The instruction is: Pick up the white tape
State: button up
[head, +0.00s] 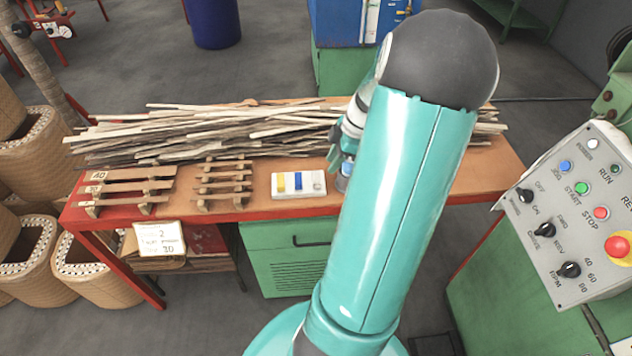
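A small white tray (281,193) lies on the workbench, left of my arm. In it a yellow piece (281,182) is at the left, a blue piece (298,181) in the middle and a small whitish piece (317,184) at the right. The whitish piece may be the white tape; it is too small to be sure. My arm covers much of the bench to the right of the tray. The end of my arm, with my gripper (344,178), shows only partly past the arm's left edge, just right of the tray. Its fingers cannot be made out.
A long pile of wooden strips (200,135) lies along the back of the workbench (245,206). Wooden racks (222,185) stand left of the tray. A control panel (570,225) is at the right.

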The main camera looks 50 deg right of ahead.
aim_at(319, 181)
jog(key=shift+a+x, duration=0.15)
jog(key=shift+x, duration=2.1)
jog(key=shift+a+x, duration=0.1)
jog(key=shift+x, duration=2.15)
jog(key=shift+r, duration=0.1)
grip_shut()
